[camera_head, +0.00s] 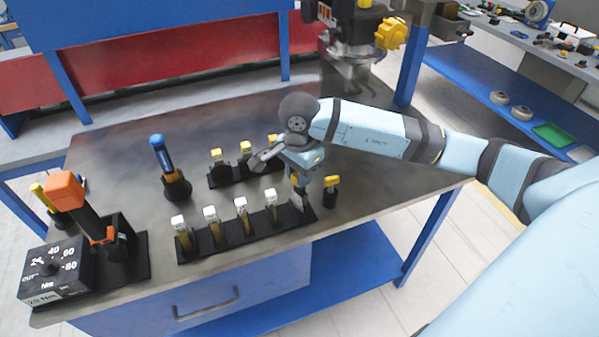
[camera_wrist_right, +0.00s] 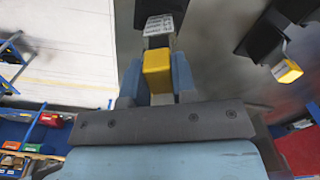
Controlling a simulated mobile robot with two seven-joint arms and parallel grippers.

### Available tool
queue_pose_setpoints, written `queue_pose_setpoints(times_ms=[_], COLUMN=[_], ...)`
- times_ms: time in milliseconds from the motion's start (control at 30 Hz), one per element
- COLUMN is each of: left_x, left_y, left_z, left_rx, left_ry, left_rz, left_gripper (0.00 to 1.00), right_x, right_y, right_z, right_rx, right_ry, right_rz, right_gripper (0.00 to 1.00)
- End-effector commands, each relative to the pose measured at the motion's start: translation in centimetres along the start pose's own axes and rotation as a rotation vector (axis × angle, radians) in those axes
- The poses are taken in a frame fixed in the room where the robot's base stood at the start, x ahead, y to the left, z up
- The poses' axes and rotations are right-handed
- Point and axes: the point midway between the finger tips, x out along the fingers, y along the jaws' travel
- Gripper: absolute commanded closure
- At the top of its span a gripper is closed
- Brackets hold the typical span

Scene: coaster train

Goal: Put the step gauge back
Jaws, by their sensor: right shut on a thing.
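The step gauge (camera_wrist_right: 157,70) appears as a yellow block between the two fingers in the right wrist view. My right gripper (camera_head: 299,181) is shut on it and points down over the right end of the front black rack (camera_head: 245,243). It also shows in the right wrist view (camera_wrist_right: 156,82). The gauge's lower part is close to the rack; I cannot tell whether it is seated in it. Several white-topped pieces, among them one at the left end (camera_head: 179,223), stand upright in this rack. My left gripper is not in view.
A small yellow-topped piece (camera_head: 331,182) stands just right of the rack. A rear rack (camera_head: 223,182) holds yellow-topped pieces. A blue-handled tool (camera_head: 160,153) stands to the left, and an orange-topped tool (camera_head: 66,187) stands farther left. The table's right side is clear.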

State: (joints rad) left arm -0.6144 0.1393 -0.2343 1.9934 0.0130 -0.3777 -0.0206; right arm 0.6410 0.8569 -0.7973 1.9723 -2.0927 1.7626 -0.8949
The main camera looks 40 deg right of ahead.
Motion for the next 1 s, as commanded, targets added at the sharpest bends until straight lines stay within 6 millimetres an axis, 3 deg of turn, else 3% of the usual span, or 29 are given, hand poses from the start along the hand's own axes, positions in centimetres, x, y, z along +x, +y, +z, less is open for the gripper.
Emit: queue_pose_setpoints(times_ms=[433,467,600,867,1000], left_x=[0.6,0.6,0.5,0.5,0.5], left_y=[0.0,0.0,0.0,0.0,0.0], left_z=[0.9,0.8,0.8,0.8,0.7], left_rx=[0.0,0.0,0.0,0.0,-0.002], left_ry=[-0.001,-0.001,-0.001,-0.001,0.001], left_rz=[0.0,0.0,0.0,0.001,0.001], left_gripper=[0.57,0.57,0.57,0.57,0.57], right_x=[1.0,0.9,0.9,0.9,-0.1], right_y=[0.0,0.0,0.0,0.0,-0.1], right_z=[0.0,0.0,0.0,0.0,-0.1], right_rx=[0.0,0.0,0.0,0.0,0.001], right_ry=[0.0,0.0,0.0,0.0,0.002], right_rz=[-0.001,-0.001,-0.001,0.001,-0.003], right_gripper=[1.0,0.73,0.45,0.45,0.45])
